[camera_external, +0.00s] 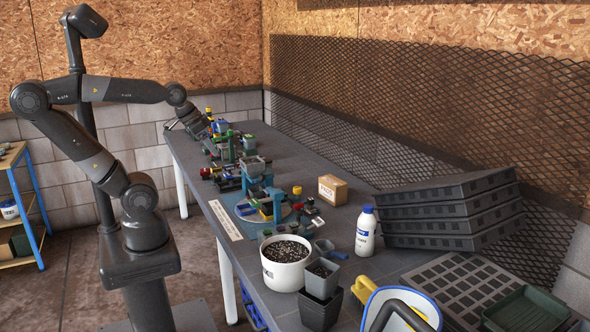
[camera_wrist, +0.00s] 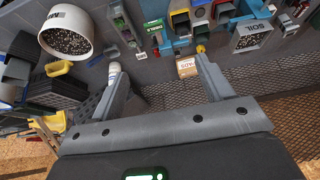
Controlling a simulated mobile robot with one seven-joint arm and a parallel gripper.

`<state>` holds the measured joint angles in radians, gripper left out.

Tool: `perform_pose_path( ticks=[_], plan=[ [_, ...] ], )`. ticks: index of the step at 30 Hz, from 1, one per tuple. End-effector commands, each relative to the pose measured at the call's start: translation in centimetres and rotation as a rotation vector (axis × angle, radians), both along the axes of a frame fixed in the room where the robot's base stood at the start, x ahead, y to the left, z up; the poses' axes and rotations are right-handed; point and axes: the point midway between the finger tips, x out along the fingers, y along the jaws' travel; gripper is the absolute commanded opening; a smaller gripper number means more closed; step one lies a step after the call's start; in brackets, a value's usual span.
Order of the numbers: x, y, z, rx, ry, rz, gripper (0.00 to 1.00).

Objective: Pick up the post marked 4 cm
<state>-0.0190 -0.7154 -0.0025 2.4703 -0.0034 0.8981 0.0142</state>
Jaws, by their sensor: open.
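Several small coloured parts (camera_external: 232,150) stand on the long grey table, along its middle and far end. I cannot read a 4 cm mark on any of them, so I cannot tell which is the post. In the wrist view, a green upright piece (camera_wrist: 123,26) and a labelled piece with a green top (camera_wrist: 153,27) stand at the top, beyond my fingers. My gripper (camera_wrist: 160,62) is open, with nothing between its two fingers. In the external view my gripper (camera_external: 203,127) is over the table's far end, close to coloured parts there.
A white bucket of dark soil (camera_external: 285,272), a white bottle (camera_external: 365,232), a cardboard box (camera_external: 332,190) and stacked black trays (camera_external: 450,212) stand on the near half. Mesh and a wall bound the right side.

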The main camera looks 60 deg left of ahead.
Motion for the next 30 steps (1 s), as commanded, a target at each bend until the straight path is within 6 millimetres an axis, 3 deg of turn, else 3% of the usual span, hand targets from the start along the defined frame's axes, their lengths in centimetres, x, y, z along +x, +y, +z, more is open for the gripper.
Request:
perform_pose_path(
  ticks=[8, 15, 23, 30],
  plan=[
    [7.7, 3.2, 2.8, 0.024, 0.03, 0.034, 0.73],
    [15.2, 7.9, 3.7, 0.037, 0.053, 0.061, 0.73],
    [22.7, 14.8, 2.6, 0.039, 0.076, 0.087, 0.73],
    [28.5, 22.9, -0.4, 0.033, 0.091, 0.117, 0.73]
  ],
)
